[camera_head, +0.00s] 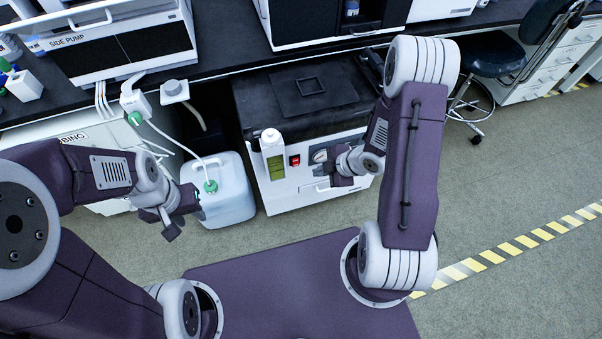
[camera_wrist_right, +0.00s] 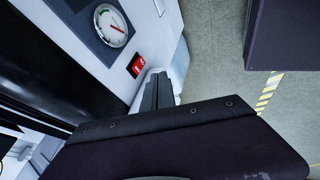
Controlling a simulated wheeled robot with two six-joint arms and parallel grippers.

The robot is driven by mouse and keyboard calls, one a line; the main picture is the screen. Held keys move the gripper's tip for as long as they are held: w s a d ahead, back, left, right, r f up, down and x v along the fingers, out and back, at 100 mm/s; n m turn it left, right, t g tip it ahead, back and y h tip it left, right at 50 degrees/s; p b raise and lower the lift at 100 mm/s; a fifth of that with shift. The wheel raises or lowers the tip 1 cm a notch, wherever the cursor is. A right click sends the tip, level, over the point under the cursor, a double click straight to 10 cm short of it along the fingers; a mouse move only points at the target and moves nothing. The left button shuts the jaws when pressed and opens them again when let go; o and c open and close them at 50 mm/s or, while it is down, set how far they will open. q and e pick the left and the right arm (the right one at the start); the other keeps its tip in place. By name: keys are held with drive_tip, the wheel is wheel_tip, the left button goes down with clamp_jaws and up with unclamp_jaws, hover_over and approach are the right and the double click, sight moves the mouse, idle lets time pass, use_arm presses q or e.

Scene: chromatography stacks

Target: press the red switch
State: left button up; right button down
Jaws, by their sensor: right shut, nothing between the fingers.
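The red switch (camera_head: 295,160) is on the white front panel of a floor-standing unit (camera_head: 300,190), left of a round gauge (camera_head: 320,155). In the right wrist view the red switch (camera_wrist_right: 137,66) shows unobstructed, close to my gripper's fingers. My right gripper (camera_head: 335,170) is in front of the panel, to the right of the switch and near the gauge. It is shut and empty; its fingers (camera_wrist_right: 158,80) also show in the wrist view. I cannot tell whether they touch the panel. My left gripper (camera_head: 180,220) looks open and empty, in front of a white jug.
The white jug (camera_head: 228,205) with a green cap and tubing stands on the floor left of the unit. A white bottle (camera_head: 273,155) is at the unit's front, left of the switch. The bench (camera_head: 220,75) is behind. Open floor (camera_head: 530,240) lies to the right.

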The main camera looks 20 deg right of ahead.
sight(295, 162)
drive_tip(key=shift+r, duration=0.15)
drive_tip(key=w+a+f+b, duration=0.1)
drive_tip(key=w+f, duration=0.1)
drive_tip(key=f, duration=0.1)
drive_tip(key=w+a+f+b, duration=0.1)
drive_tip(key=w+f, duration=0.1)
drive_tip(key=w, duration=0.1)
drive_tip(key=w+a+f+b, duration=0.1)
drive_tip(key=w+a+f, duration=0.1)
drive_tip(key=w+f, duration=0.1)
drive_tip(key=shift+w+f+b, duration=0.15)
drive_tip(key=shift+f+b, duration=0.2)
drive_tip(key=shift+b, duration=0.05)
